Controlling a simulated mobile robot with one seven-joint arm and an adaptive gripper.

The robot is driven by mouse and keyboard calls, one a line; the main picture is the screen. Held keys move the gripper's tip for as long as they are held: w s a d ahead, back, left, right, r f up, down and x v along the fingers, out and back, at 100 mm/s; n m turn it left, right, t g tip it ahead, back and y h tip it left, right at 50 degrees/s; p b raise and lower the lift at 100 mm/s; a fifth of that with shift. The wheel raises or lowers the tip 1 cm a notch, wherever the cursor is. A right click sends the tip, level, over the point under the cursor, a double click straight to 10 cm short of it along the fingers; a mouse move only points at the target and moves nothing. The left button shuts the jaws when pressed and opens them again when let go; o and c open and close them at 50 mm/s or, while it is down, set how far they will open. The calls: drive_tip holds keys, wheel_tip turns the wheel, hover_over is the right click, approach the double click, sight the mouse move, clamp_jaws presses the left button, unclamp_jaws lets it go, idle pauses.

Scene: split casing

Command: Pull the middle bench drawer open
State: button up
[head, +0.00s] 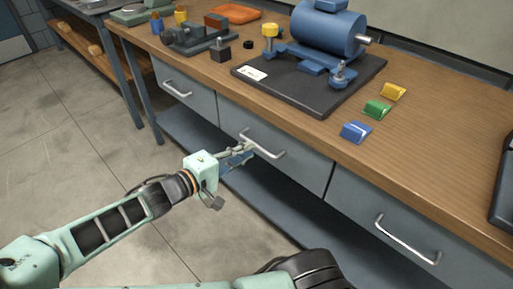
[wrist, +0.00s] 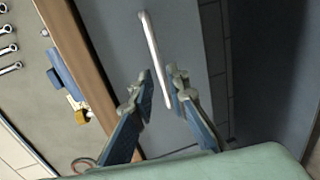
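The middle bench drawer (head: 290,150) has a grey front and looks shut, level with the drawers beside it. Its silver bar handle (head: 268,153) runs along the front. My gripper (head: 248,150) is at the handle's left part in the head view, where the fingers overlap it. In the wrist view the handle (wrist: 150,45) appears as a slanted bar, and its lower part lies in the gap between the two fingertips (wrist: 160,75). The fingers are apart, with a gap showing on each side of the bar. I cannot tell how deep the bar sits between them.
The left drawer (head: 188,92) and right drawer (head: 385,222) have similar handles. A lower shelf (head: 255,195) runs beneath. On the wooden benchtop (head: 440,150) stand a blue motor (head: 318,30) on a dark plate and blue, green and yellow blocks. The floor in front is clear.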

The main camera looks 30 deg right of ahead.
sight(256, 144)
drive_tip(key=b+x, duration=0.1)
drive_tip(key=x, duration=0.4)
clamp_jaws()
idle(0.3)
drive_tip(key=f+p+v, duration=0.3)
drive_tip(key=p+v, duration=0.1)
drive_tip(key=v, duration=1.1)
drive_tip(key=a+f+p+v, duration=0.1)
drive_tip(key=f+p+v, duration=0.2)
drive_tip(key=v, duration=1.2)
drive_tip(key=shift+s+a+f+p, duration=0.2)
drive_tip(key=shift+a+p, duration=0.05)
drive_tip(key=shift+p, duration=0.45)
